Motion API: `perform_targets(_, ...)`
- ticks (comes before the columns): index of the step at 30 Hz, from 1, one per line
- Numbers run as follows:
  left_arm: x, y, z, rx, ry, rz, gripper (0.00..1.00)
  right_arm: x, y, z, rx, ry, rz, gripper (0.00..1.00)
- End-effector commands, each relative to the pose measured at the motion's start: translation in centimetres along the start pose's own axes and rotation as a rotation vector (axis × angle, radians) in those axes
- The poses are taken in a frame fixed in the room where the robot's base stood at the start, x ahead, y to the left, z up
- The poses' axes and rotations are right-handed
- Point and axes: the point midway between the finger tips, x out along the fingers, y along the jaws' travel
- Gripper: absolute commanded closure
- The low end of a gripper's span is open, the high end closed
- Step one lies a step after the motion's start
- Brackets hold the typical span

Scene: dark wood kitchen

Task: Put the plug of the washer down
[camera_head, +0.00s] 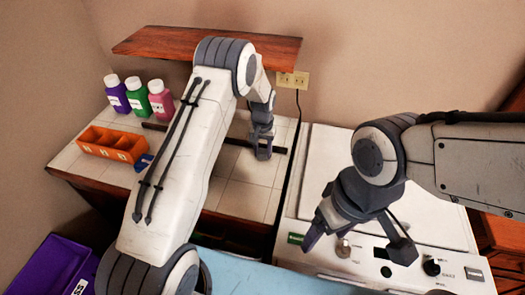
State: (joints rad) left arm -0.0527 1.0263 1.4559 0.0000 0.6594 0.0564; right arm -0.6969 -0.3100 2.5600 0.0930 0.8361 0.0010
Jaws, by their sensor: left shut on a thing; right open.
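My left gripper (263,152) is low over the tiled counter, next to the counter's right end. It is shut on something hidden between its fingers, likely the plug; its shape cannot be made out. A dark cord (299,108) hangs from below the wall outlet (292,80) and drops behind the washer. I cannot tell whether this cord leads to my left gripper. The washer (325,150) is white and stands right of the counter. My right gripper (355,245) is open and empty above the washer's front panel.
A long dark strip (205,138) crosses the counter and passes by the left gripper. Purple, green and pink bottles (137,96) and an orange tray (112,144) stand at the left. A wooden shelf (170,42) juts out above. A purple box (60,268) is lower left.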

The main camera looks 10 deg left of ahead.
Motion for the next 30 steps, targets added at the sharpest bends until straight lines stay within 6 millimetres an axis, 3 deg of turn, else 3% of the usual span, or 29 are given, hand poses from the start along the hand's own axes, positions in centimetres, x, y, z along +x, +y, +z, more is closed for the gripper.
perform_targets(9,1.0,0.0,0.0,0.000,0.000,0.000,1.00,0.7,0.1,0.0,-0.001,0.000,0.000,0.23)
perform_targets(10,0.9,0.0,0.0,0.000,0.000,0.000,0.45,0.7,0.1,0.0,-0.001,0.000,0.000,0.23)
perform_targets(12,0.9,0.0,0.0,0.000,0.000,0.000,0.26,0.7,0.1,0.0,-0.001,0.000,0.000,0.23)
perform_targets(22,0.6,0.0,0.0,0.000,0.000,0.000,0.26,0.4,0.0,0.0,0.000,0.000,0.000,0.23)
perform_targets(26,-0.8,0.0,0.0,0.000,0.001,0.000,0.26,-0.7,-0.1,0.0,0.000,0.000,0.000,0.23)
perform_targets(30,-2.9,0.0,-0.1,0.000,0.005,0.000,0.26,1.0,0.1,0.1,0.000,0.000,0.000,0.23)
